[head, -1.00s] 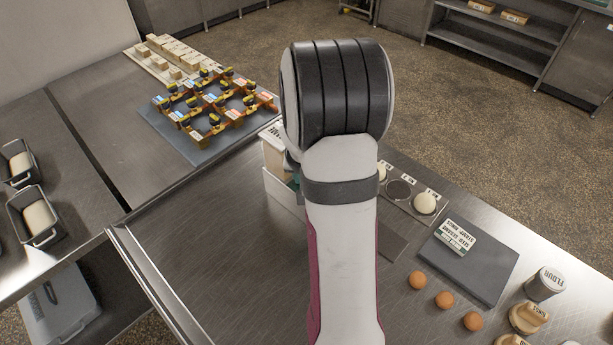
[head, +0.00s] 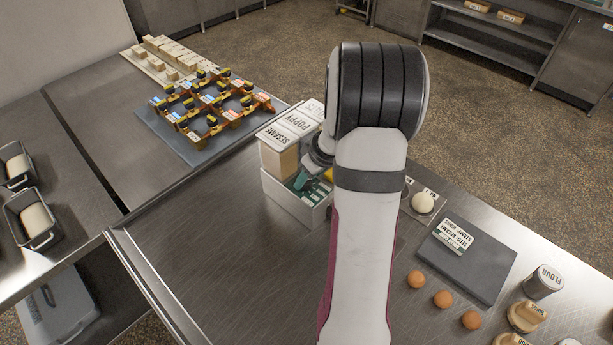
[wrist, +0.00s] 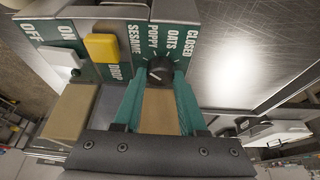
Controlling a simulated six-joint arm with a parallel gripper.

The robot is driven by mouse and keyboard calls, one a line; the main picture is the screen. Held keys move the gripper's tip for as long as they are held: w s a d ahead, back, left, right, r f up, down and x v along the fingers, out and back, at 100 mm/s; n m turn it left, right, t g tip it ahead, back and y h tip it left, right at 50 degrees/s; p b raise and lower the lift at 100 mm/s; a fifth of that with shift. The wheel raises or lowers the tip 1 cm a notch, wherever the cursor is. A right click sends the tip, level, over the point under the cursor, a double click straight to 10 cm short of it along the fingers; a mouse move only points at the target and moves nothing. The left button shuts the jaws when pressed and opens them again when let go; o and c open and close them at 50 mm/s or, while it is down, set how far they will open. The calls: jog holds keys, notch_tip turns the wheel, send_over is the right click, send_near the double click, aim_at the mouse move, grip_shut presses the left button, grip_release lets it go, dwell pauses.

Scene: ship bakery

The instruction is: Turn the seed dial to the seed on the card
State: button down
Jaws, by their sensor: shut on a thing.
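The seed dial (wrist: 160,72) is a dark round knob on the seed machine's panel, with the labels SESAME, POPPY, OATS and CLOSED around it. My gripper (wrist: 160,84) has its teal fingers shut on the dial, one on each side. I cannot tell clearly which label the dial's pale mark points to. In the head view the white seed machine (head: 290,207) has hoppers marked SESAME and POPPY, and a third partly hidden by my arm. The card (head: 455,237) reads seed sesame, stamp rings, and lies on a grey board.
A yellow DROP button (wrist: 103,47) and a white ON/OFF switch (wrist: 62,57) sit beside the dial. Eggs-like brown balls (head: 443,299), a flour tin (head: 544,282) and wooden stamps (head: 528,317) stand at right. The steel counter (head: 225,240) in front is clear.

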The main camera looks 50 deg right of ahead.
jog(key=shift+d+n+y, duration=0.1)
jog(key=shift+n+y, duration=0.2)
jog(key=shift+n, duration=0.8)
jog(key=c, duration=0.8)
grip_release()
jog(key=shift+o, duration=0.2)
jog(key=v, duration=1.5)
jog(key=shift+r, duration=0.4)
